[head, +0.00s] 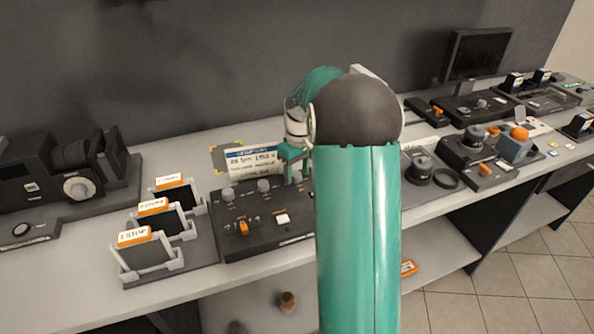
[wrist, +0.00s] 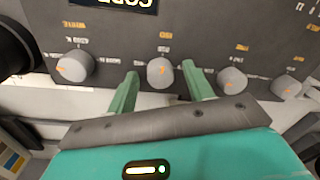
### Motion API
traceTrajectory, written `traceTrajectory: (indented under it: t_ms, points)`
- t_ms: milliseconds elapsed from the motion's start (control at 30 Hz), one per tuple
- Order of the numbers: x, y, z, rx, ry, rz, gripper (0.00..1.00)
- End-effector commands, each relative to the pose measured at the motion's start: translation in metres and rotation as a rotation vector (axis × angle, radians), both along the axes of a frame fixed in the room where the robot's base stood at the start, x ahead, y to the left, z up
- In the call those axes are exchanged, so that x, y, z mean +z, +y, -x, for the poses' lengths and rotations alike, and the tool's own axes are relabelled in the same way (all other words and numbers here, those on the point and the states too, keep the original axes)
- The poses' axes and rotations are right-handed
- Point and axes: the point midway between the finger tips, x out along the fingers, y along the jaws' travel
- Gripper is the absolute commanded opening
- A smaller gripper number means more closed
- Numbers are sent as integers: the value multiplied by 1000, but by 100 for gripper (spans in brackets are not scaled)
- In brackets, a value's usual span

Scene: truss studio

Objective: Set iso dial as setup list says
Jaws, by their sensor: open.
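The iso dial (wrist: 160,73) is a round grey knob with a small orange mark, on the dark control panel (head: 262,207). Its ISO label shows upside down in the wrist view. My gripper (wrist: 160,78) is open, with one green finger on each side of the iso dial; I cannot tell whether they touch it. My gripper also shows in the head view (head: 292,153), above the panel, partly hidden by my arm. The setup list (head: 251,161) is a white card with a blue header behind the panel; its small text is only partly readable.
Similar grey dials stand on both sides of the iso dial, one at left (wrist: 75,66) and one at right (wrist: 231,80). The panel also bears an orange lever (head: 244,228) and a white button (head: 282,218). Labelled card holders (head: 150,250) stand at left.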

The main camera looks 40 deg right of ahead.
Motion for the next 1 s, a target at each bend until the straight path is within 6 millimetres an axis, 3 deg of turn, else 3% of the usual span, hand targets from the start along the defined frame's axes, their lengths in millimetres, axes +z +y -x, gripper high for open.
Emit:
traceTrajectory:
  t_ms: [100,300,667,1000]
  points:
    - [0,0,0,0,0,0,48]
    - [1,0,0,0,0,0,8]
    - [1,1,0,-35,0,0,7]
    - [1,1,0,-237,-1,1,7]
